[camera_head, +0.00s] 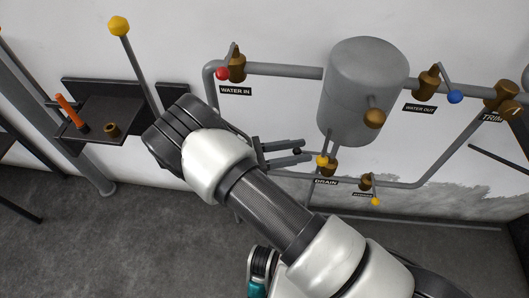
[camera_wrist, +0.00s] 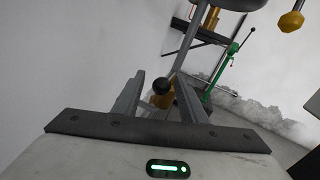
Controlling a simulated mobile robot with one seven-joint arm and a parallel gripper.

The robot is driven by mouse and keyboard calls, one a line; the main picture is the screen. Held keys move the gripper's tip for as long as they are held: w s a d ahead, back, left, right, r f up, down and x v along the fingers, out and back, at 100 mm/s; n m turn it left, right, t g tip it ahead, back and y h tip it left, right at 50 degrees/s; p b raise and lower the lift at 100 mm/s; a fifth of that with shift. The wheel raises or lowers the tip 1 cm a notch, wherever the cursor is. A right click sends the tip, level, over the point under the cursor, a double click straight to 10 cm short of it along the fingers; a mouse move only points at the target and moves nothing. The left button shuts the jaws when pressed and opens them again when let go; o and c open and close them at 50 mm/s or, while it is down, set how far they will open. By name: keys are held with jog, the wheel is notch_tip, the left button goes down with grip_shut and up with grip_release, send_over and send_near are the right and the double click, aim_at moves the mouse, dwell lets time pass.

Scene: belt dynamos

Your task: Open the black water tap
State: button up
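The black water tap shows as a small black ball knob (camera_wrist: 162,85) in the wrist view, with a brass valve body (camera_wrist: 163,101) partly visible behind it. In the head view the black knob (camera_head: 297,151) sits at my gripper's fingers, and the rest of its tap is largely hidden by them. My gripper (camera_head: 306,149) is open and points right, left of the drain valve. In the wrist view my two fingers (camera_wrist: 160,78) stand on either side of the knob, apart from each other. I cannot tell whether either finger touches it.
A grey tank (camera_head: 362,90) hangs on the wall with pipes around it. Other taps have red (camera_head: 222,73), blue (camera_head: 455,97) and yellow (camera_head: 322,160) knobs. A black shelf panel (camera_head: 100,120) with an orange-handled lever (camera_head: 69,110) is at left.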

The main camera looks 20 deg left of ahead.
jog(key=v, duration=1.7)
jog(key=shift+a, duration=0.2)
